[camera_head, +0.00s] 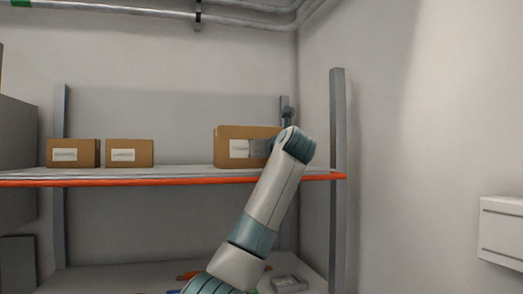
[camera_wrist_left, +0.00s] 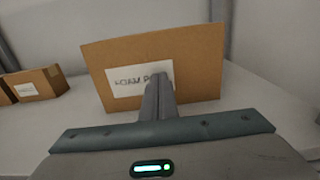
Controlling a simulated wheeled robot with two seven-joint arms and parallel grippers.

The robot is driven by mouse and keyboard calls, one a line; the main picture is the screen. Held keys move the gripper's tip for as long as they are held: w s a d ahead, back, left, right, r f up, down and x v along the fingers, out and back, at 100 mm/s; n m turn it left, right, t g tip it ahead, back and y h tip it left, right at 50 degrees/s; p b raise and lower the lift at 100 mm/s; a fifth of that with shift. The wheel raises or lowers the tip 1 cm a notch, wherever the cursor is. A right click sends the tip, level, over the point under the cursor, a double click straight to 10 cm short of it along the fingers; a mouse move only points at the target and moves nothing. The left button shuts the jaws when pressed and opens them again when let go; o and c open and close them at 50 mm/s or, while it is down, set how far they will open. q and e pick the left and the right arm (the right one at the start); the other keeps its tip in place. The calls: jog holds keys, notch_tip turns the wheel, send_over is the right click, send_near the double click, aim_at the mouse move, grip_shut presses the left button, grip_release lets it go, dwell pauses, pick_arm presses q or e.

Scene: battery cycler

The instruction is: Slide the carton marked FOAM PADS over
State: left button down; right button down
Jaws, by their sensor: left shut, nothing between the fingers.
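The carton marked FOAM PADS (camera_head: 228,133) is a brown box with a white label, upright at the right part of the orange-edged shelf. It fills the middle of the left wrist view (camera_wrist_left: 195,70), where its label is partly covered by my fingers. My left gripper (camera_head: 259,148) is in front of the carton's face, its arm rising from below. In the left wrist view its fingers (camera_wrist_left: 159,82) are together and empty, pointing at the label. I cannot tell whether the fingertips touch the carton. My right gripper is not in view.
Two smaller labelled cartons (camera_head: 73,153) (camera_head: 130,153) stand further left on the shelf (camera_head: 185,173). Bare shelf lies between them and the large carton. A grey upright post (camera_head: 338,150) stands at the shelf's right end. Small items lie on the lower shelf (camera_head: 110,277).

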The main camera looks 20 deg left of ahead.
pick_arm(q)
jog(key=shift+x, duration=1.65)
